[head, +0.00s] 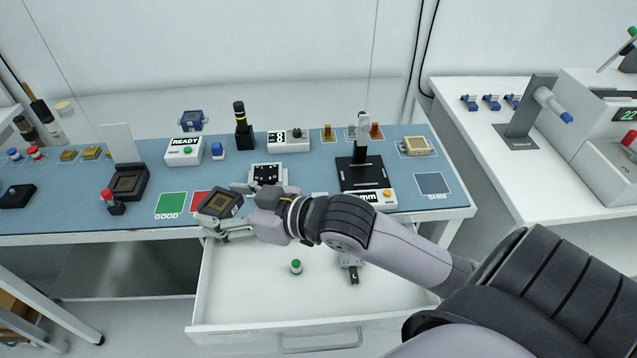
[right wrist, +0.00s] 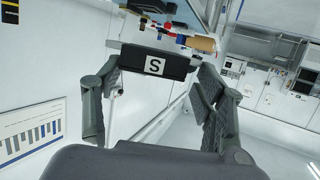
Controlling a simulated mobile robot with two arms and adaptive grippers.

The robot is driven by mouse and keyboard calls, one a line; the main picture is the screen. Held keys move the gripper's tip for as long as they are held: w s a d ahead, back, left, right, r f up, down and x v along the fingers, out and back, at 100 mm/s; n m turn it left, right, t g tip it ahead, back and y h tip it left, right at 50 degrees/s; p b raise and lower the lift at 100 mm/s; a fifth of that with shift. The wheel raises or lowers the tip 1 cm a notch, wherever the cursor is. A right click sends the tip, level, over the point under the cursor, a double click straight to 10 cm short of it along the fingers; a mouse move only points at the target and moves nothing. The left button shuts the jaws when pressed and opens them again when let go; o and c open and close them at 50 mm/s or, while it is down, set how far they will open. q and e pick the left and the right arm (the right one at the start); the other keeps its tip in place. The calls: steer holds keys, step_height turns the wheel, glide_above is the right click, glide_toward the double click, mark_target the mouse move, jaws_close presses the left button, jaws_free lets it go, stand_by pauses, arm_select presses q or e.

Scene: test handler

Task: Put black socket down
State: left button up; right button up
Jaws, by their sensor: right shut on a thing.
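My right gripper (head: 219,213) is shut on the black socket (head: 222,203), a square block with a gold-brown centre. It is held over the front edge of the blue-topped bench, by the open drawer. In the right wrist view the socket (right wrist: 152,66) shows a black side with a white "S" label, between the two fingers (right wrist: 155,72). The socket looks tilted in the head view. I cannot tell its exact height above the bench. My left gripper is in neither view.
A green GOOD pad (head: 170,204) and a partly hidden red pad (head: 200,200) lie near the socket. A lidded black fixture (head: 128,182) stands left. The open drawer (head: 240,300) holds a green-topped part (head: 296,267). An empty SHIM pad (head: 433,184) lies right.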

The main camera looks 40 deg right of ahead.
steer(key=shift+a+f+n+y+b, duration=0.2)
steer(key=shift+f+n+y+b, duration=0.1)
steer(key=shift+f+n+y, duration=0.15)
steer(key=shift+a+r+g+y, duration=0.1)
steer(key=shift+a+g+y, duration=0.1)
steer(key=shift+g+y, duration=0.1)
steer(key=b, duration=0.2)
glide_above(250, 282)
step_height(250, 282, down, 15)
steer(key=shift+w+f+b, duration=0.1)
steer(key=shift+f+b, duration=0.2)
steer(key=shift+f, duration=2.15)
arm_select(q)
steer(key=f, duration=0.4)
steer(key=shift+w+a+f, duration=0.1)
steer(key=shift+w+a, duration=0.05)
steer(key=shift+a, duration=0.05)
